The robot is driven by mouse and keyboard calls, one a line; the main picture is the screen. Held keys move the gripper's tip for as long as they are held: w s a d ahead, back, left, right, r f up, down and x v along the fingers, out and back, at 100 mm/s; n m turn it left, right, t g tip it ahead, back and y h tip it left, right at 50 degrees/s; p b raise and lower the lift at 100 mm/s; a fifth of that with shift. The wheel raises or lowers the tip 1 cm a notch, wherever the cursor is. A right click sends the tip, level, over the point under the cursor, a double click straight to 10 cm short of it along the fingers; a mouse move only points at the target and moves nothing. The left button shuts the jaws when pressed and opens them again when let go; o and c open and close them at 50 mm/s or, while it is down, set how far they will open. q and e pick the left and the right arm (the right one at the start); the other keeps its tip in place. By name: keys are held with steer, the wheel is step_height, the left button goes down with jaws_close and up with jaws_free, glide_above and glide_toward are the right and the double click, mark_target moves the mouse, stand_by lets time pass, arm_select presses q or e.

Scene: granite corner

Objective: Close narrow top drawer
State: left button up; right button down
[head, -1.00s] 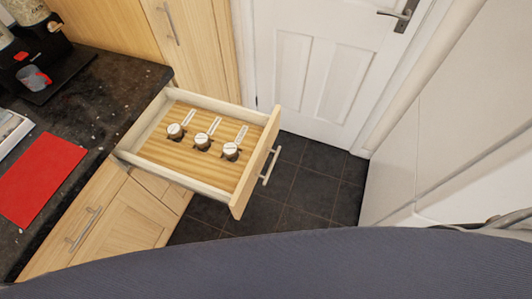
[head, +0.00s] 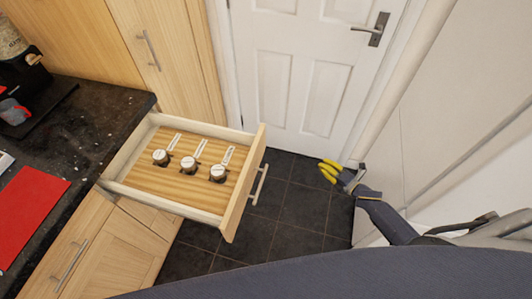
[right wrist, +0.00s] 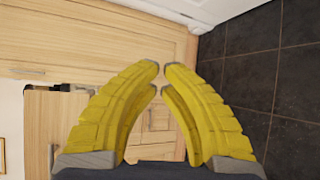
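The narrow top drawer (head: 243,190) is pulled well out from under the dark counter in the head view. Its pale wooden front carries a metal bar handle (head: 260,184) facing right. Three small white-lidded jars with tags, one of them the near jar (head: 218,173), stand inside on the wooden bottom. My right gripper (head: 328,171) is to the right of the drawer front, clear of it, over the dark floor. In the right wrist view its yellow fingers curve together with tips almost meeting (right wrist: 161,72), and nothing is between them. My left gripper is not in view.
The speckled dark counter (head: 88,130) holds a red mat (head: 28,212) and a black machine at the left. A cupboard (head: 115,255) is below. A white door (head: 300,75) stands behind, with a white wall at right. Dark tiled floor (head: 285,215) is free between drawer and gripper.

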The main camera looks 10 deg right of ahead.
steer(key=a+r+n+g+y, duration=0.2)
steer(key=a+r+n+y, duration=0.45)
steer(key=r+n, duration=0.4)
steer(key=n+g+y, duration=0.3)
steer(key=n, duration=0.9)
glide_toward(261, 152)
steer(key=shift+n, duration=0.25)
steer(key=x, duration=0.8)
steer(key=shift+w+f, duration=0.2)
steer(key=shift+f, duration=0.1)
